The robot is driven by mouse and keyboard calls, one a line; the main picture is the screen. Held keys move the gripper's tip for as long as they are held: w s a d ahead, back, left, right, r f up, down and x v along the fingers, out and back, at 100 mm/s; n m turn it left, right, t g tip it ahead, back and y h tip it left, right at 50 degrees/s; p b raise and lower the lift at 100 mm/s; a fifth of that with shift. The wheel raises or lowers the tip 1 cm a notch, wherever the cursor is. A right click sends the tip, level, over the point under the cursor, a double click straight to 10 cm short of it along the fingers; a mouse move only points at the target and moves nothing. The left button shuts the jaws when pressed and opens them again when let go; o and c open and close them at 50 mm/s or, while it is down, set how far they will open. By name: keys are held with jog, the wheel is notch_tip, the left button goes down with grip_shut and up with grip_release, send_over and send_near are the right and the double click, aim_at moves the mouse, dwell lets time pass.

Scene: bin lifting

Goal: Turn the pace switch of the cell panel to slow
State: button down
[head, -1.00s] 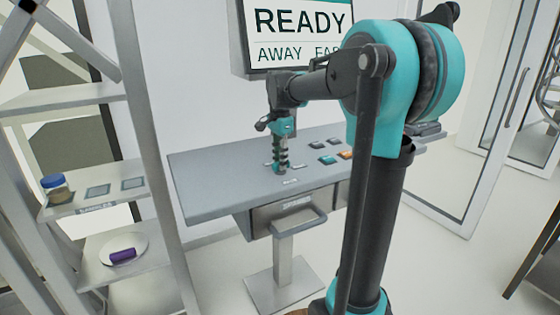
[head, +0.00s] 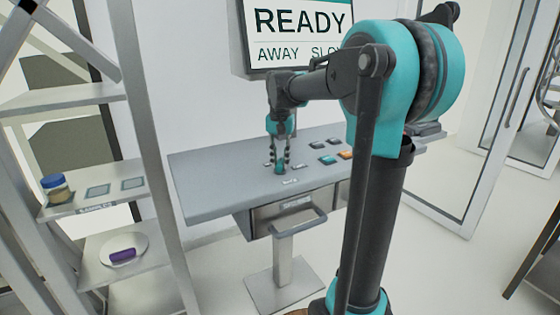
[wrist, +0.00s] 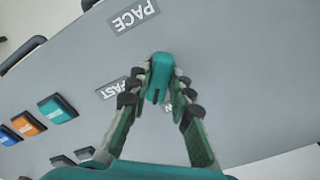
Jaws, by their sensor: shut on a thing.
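The cell panel (head: 215,181) is a grey sloped console below the screen. The pace switch is a teal knob, seen in the wrist view (wrist: 160,74) between my fingertips, with a dark mark at its lower end. The mark points toward a label (wrist: 167,108) that is mostly hidden by the knob and finger. The FAST label (wrist: 112,88) lies to the left and the PACE label (wrist: 133,15) above. My gripper (head: 280,168) points down at the panel and is shut on the knob, one finger on each side. The screen (head: 300,36) reads READY, AWAY and a partly covered word starting SLO.
Teal, orange and blue buttons (wrist: 29,122) sit on the panel to one side of the switch. A shelf rack (head: 95,190) stands at the left with a blue-lidded jar (head: 56,187) and a purple object (head: 123,256) on a plate. A glass door is at right.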

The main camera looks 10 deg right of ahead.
aim_at(280, 162)
jog(key=n, duration=0.3)
jog(key=shift+n, duration=2.2)
jog(key=c, duration=1.4)
grip_release()
jog(key=shift+o, duration=0.2)
jog(key=shift+r, duration=0.1)
notch_tip(280, 162, up, 12)
